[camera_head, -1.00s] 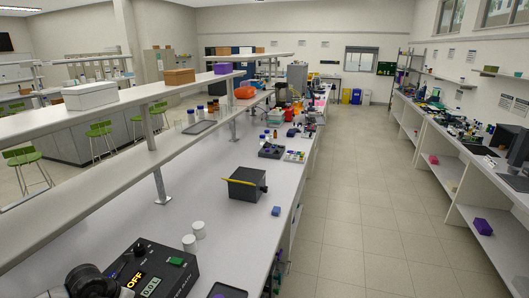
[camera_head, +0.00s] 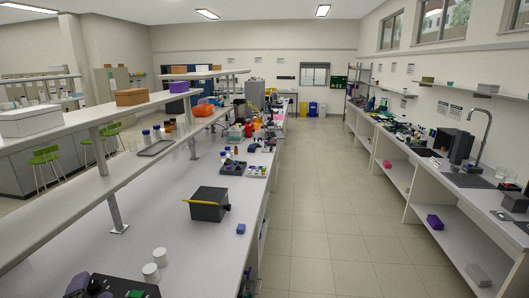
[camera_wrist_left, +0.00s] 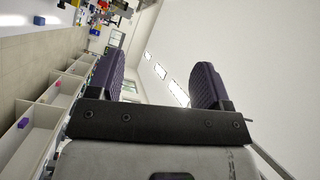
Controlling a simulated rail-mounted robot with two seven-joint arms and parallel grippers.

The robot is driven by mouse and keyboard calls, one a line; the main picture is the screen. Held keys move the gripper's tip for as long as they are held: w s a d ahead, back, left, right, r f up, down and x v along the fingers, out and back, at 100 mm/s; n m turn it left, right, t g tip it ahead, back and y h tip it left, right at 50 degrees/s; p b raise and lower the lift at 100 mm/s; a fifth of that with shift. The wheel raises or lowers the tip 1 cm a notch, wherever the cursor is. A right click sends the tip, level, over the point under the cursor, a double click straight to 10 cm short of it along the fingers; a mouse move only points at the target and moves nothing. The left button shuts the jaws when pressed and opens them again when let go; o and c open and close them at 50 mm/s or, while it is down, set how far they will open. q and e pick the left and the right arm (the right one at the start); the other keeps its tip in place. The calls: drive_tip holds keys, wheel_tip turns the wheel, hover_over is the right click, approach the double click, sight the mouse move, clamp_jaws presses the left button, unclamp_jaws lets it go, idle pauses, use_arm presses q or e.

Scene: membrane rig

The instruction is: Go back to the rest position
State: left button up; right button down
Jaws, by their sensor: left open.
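My left gripper (camera_head: 84,287) shows only partly at the lower left corner of the head view, close to the black control box. In the left wrist view its two purple ribbed fingers (camera_wrist_left: 158,72) stand apart with nothing between them. My right gripper is in neither view.
The black control box (camera_head: 128,287) is cut off by the bottom edge. Two white round containers (camera_head: 154,264) stand behind it. A dark box with a yellow rod (camera_head: 208,206) and a small blue block (camera_head: 241,229) sit farther along the bench. The aisle (camera_head: 315,220) is clear.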

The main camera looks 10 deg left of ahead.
use_arm(q)
drive_tip(key=s+d+f+n+g+h, duration=0.2)
drive_tip(key=s+d+f+g+h, duration=0.15)
drive_tip(key=s+d+f, duration=0.45)
drive_tip(key=s+d+f+n+g+h, duration=0.25)
drive_tip(key=s+d+f+g, duration=0.2)
drive_tip(key=f, duration=0.55)
drive_tip(key=s+d+f+n+g+h, duration=0.1)
drive_tip(key=s+d+f+g, duration=0.1)
drive_tip(key=s+d+f, duration=0.3)
drive_tip(key=s+f+g+h, duration=0.1)
drive_tip(key=s+f, duration=0.2)
drive_tip(key=s, duration=0.4)
drive_tip(key=s+d+f+n+g+h, duration=0.1)
drive_tip(key=s+d+f+g, duration=0.1)
drive_tip(key=s+d+f, duration=0.3)
wheel_tip(320, 180, up, 14)
drive_tip(key=a+p, duration=0.2)
drive_tip(key=p, duration=1)
drive_tip(key=shift+s+a+f+p, duration=0.15)
drive_tip(key=shift+s+a+p, duration=0.05)
drive_tip(key=shift+p, duration=0.15)
